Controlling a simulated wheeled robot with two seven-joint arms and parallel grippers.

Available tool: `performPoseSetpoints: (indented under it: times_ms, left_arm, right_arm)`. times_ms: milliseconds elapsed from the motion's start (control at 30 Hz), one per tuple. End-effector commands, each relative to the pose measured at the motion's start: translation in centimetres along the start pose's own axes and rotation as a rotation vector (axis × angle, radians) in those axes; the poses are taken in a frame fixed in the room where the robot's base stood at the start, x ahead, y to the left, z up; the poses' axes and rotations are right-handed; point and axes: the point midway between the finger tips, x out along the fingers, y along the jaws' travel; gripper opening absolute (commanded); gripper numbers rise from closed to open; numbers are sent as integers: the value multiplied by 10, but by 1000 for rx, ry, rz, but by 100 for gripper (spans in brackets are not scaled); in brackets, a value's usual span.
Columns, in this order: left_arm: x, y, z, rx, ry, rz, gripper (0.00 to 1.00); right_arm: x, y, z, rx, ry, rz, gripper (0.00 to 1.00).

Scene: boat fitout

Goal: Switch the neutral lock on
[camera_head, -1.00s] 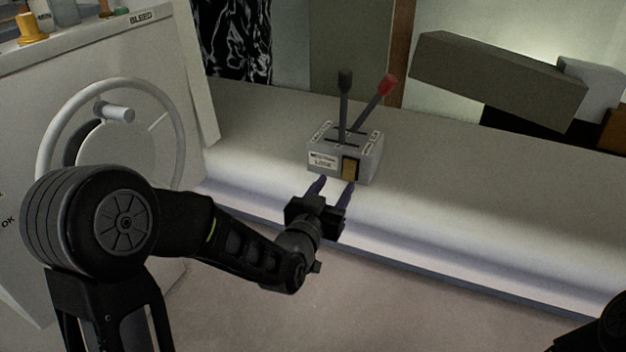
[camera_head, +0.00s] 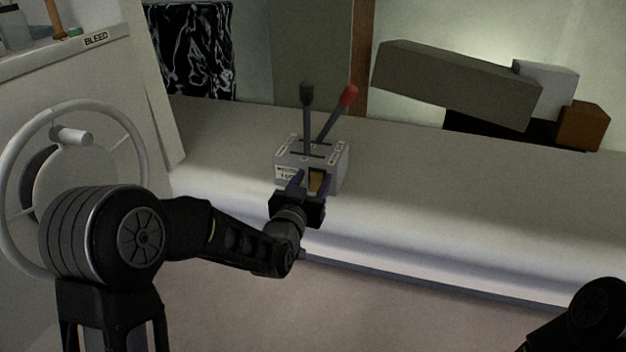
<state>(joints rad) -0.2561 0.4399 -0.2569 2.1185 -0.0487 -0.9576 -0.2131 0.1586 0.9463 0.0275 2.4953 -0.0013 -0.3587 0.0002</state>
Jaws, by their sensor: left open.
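A grey control box (camera_head: 337,160) with two levers stands on the pale ledge. One lever has a black knob (camera_head: 306,92) and stands upright. The other has a red knob (camera_head: 349,95) and leans right. My right gripper is out of view; only part of my right arm shows at the lower right.
A white panel marked BLEED with a handwheel (camera_head: 7,190) stands at the left. A long grey-green block (camera_head: 455,82), a light grey box and a brown box (camera_head: 584,125) lie at the back right. The ledge (camera_head: 450,190) right of the control box is clear.

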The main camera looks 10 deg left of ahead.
Motion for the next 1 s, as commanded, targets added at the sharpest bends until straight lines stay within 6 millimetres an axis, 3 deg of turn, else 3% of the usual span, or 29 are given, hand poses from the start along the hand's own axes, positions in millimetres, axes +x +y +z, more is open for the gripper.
performPoseSetpoints:
  times_ms: [367, 1000]
  left_arm:
    - [8, 0, 0, 0, 0, 0, 49]
    - [8, 0, 0, 0, 0, 0, 0]
  right_arm:
    - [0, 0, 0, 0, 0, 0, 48]
    - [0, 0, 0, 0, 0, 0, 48]
